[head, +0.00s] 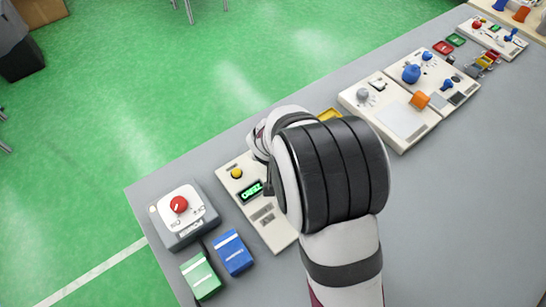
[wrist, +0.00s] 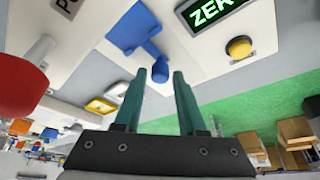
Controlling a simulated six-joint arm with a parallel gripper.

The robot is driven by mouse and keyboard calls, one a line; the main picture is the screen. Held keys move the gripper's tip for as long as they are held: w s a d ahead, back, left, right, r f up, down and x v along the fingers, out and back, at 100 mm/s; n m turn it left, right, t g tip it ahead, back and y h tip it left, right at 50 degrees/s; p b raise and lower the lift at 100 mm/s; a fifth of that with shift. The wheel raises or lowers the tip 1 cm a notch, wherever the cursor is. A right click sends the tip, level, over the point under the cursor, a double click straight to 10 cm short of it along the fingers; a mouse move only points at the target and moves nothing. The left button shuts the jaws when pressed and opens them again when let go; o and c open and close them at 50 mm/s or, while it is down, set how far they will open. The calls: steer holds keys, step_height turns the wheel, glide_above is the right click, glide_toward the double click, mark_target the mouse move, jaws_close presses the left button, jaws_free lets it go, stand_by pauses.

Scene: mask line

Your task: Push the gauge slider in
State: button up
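In the wrist view, a blue slider (wrist: 136,28) with a blue stub handle sits on a white panel, left of a green-lit display (wrist: 212,12) whose visible letters read "ZER". I take this blue part to be the gauge slider; its label is not readable. My gripper (wrist: 169,73) points at the panel, with two teal fingers a gap apart and nothing between them. The fingertips are just short of the blue handle; I cannot tell whether they touch it. In the head view my arm hides the gripper and the slider.
A yellow button (wrist: 239,47) is right of the slider, and a red knob (wrist: 22,85) is at the left. In the head view, a red-button box (head: 179,205) and blue (head: 233,252) and green (head: 201,276) blocks stand nearby. More panels (head: 400,118) lie to the right.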

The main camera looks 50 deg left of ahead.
steer(key=shift+o, duration=0.9)
steer(key=v, duration=1.5)
steer(key=shift+r, duration=0.4)
steer(key=shift+s+d, duration=0.1)
steer(key=w+a+m+g+h, duration=0.3)
steer(key=w+a+m, duration=0.2)
steer(key=m, duration=1.3)
steer(key=f, duration=1.5)
steer(key=shift+s+d, duration=0.15)
steer(key=shift+d, duration=0.05)
steer(key=shift+r, duration=0.1)
